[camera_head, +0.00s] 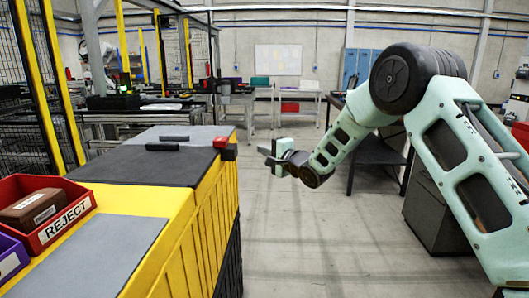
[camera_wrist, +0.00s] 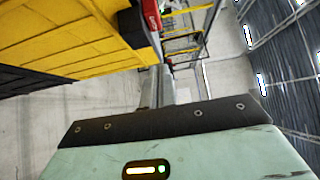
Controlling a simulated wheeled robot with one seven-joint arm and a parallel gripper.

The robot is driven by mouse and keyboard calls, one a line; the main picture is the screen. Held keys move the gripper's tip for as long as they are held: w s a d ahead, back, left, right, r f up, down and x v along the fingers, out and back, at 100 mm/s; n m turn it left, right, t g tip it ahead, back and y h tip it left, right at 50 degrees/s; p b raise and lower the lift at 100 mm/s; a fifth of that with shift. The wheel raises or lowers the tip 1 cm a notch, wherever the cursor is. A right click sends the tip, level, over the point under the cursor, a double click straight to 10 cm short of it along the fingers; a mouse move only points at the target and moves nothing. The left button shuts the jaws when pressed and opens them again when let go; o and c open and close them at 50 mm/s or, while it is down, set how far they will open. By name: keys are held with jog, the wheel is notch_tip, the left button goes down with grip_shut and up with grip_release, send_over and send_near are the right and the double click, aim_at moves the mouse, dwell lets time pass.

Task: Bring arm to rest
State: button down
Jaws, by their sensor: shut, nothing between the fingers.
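My gripper (camera_head: 268,154) is at the end of my mint-green arm, which reaches in from the right in the head view. It is held in the air over the aisle, a little right of the yellow station (camera_head: 205,215), apart from it and pointing left. In the wrist view its fingers (camera_wrist: 157,88) stand close together, shut and empty, beyond the dark edge of the wrist housing. The station's yellow side (camera_wrist: 70,45) fills the upper left there.
The station carries a red REJECT bin (camera_head: 68,213) with a brown box (camera_head: 33,207), a purple bin (camera_head: 10,262), dark handles and a red button (camera_head: 221,142). A dark table (camera_head: 370,152) stands behind my arm. The aisle floor (camera_head: 300,240) is clear.

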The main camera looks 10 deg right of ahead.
jog(key=s+a+f+n+g+h, duration=0.15)
jog(key=s+a+n+g, duration=0.35)
jog(key=s, duration=0.6)
jog(key=s+a+f+n+g+h, duration=0.15)
jog(key=s+a+n+g, duration=0.35)
jog(key=s, duration=0.7)
jog(key=s+d+f+n+g+h, duration=0.1)
jog(key=s+n, duration=0.4)
jog(key=s, duration=1)
jog(key=s+d+f+n+g+h, duration=0.1)
jog(key=s+d+n+g+h, duration=0.2)
jog(key=s, duration=1.3)
jog(key=shift+s+f+n+g+h, duration=0.3)
jog(key=shift+n+g, duration=0.7)
jog(key=shift+n, duration=0.1)
